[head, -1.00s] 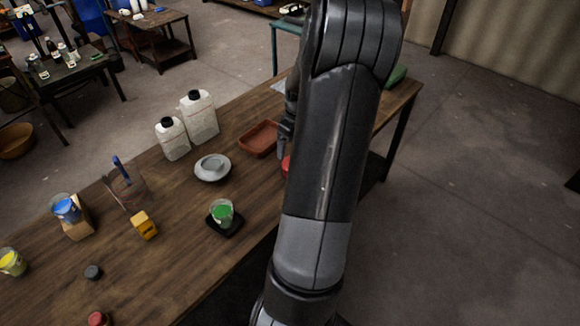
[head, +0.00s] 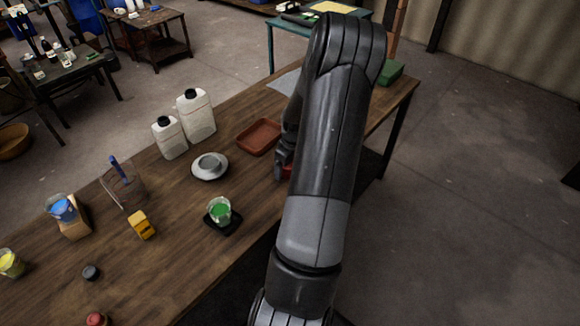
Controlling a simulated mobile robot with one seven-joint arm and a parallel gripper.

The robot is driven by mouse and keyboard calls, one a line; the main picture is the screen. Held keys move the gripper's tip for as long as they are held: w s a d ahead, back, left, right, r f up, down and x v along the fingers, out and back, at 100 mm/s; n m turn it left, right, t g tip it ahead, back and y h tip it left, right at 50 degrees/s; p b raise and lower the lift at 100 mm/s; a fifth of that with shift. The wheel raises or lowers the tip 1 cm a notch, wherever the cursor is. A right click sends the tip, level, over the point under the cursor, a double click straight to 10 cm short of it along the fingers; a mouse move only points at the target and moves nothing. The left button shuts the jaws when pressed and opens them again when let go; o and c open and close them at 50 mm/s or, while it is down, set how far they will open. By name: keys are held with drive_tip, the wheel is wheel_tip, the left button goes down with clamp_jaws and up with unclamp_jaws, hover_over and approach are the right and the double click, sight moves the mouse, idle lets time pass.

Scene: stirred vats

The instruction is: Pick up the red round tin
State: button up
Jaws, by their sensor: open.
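A red thing, which looks like the red round tin (head: 287,172), sits near the right part of the wooden table. Only a small red part of it shows; my arm and gripper hide the rest. My gripper (head: 280,170) points down right at the tin's left side and is open. I cannot tell whether the fingers are around the tin or only beside it, or whether they touch it.
A reddish-brown tray (head: 243,143) lies just behind the gripper. A grey dish (head: 210,167), two white jugs (head: 196,118) and a green-filled cup (head: 220,208) stand to the left. Another small red object (head: 96,319) is at the bottom left.

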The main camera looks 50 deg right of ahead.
drive_tip(key=shift+c, duration=0.3)
drive_tip(key=c, duration=1)
drive_tip(key=shift+c, duration=0.5)
drive_tip(key=shift+r, duration=0.1)
